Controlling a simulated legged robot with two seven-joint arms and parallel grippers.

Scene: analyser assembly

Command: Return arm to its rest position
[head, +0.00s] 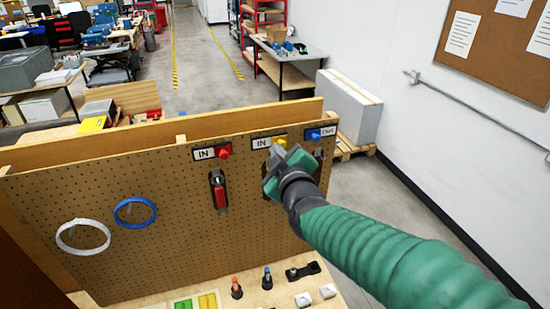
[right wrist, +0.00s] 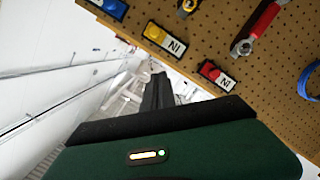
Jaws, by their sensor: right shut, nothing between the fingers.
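My right arm (head: 375,245), in a green ribbed sleeve, reaches in from the lower right of the head view. Its gripper (head: 282,166) is in front of the upper right part of the pegboard (head: 120,205), hiding part of it. The gripper is shut and empty. In the right wrist view the dark fingers (right wrist: 158,90) are together, with the pegboard beyond them at the upper right. I cannot tell the exact gap to the board. My left arm and gripper are not in view.
The board carries a red IN connector (head: 222,152), a yellow IN connector (head: 280,141), a blue OUT connector (head: 316,134), a red-handled tool (head: 220,195), a white coil (head: 83,237) and a blue coil (head: 135,211). Small parts, including a blue-topped one (head: 267,279), stand below on the bench.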

